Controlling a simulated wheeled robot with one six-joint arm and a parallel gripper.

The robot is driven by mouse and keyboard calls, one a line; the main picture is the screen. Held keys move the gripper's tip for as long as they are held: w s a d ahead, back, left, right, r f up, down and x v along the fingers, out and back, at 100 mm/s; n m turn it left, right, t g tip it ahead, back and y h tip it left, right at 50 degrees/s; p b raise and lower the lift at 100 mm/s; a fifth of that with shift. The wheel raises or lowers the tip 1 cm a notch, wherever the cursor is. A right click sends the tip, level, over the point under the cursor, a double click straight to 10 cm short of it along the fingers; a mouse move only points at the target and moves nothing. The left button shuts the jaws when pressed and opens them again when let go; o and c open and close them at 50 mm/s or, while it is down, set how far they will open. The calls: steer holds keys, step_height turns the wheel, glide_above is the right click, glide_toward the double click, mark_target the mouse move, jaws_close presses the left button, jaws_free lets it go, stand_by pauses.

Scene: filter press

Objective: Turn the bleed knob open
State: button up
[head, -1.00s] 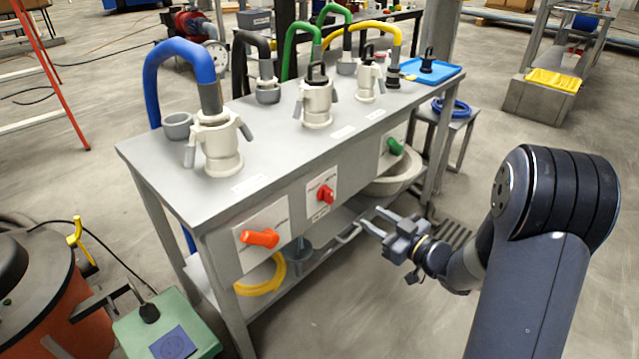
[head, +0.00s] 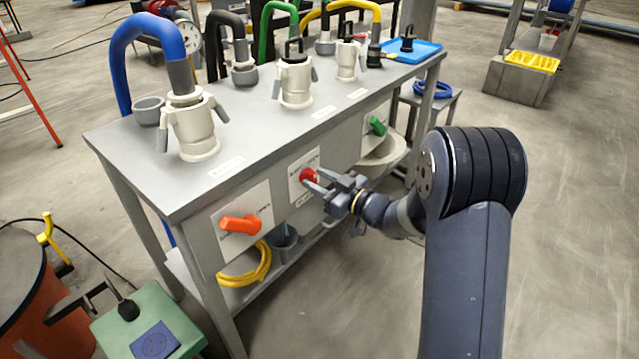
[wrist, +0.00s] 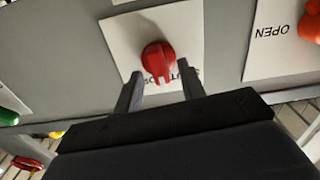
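Three knobs sit on the bench's front panel: an orange lever knob (head: 240,224), a red knob (head: 308,175) and a green knob (head: 377,126). I cannot read which is labelled bleed. In the wrist view, inverted "OPEN" lettering stands beside the orange knob (wrist: 311,24); the lettering below the red knob (wrist: 158,61) is partly hidden. The green knob (wrist: 8,117) shows at the left edge there. My gripper (head: 318,180) is open in front of the red knob. In the wrist view its fingertips (wrist: 159,78) point at the red knob, one to each side; contact cannot be told.
The grey bench (head: 255,120) carries pale couplings with blue, black, green and yellow hoses, and a blue tray (head: 412,50). A coiled yellow hose (head: 248,268) and a grey cup (head: 285,245) stand on its lower shelf.

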jaws_close()
stand_by(0.4)
steer(key=shift+r+m+p, duration=0.15)
steer(key=shift+m+p, duration=0.25)
steer(key=shift+p, duration=0.35)
steer(key=shift+m+p, duration=0.3)
steer(key=shift+p, duration=0.15)
steer(key=m+p, duration=0.3)
steer(key=p, duration=0.1)
steer(key=shift+w, duration=0.1)
steer(key=m+p, duration=0.1)
steer(key=m, duration=0.1)
steer(key=m+p, duration=0.1)
steer(key=p, duration=0.1)
steer(key=m+p, duration=0.1)
steer(key=m, duration=0.1)
steer(key=shift+w+d+f+m, duration=0.15)
steer(key=shift+f+m, duration=0.1)
steer(key=shift+m, duration=0.05)
steer(key=shift+p, duration=0.3)
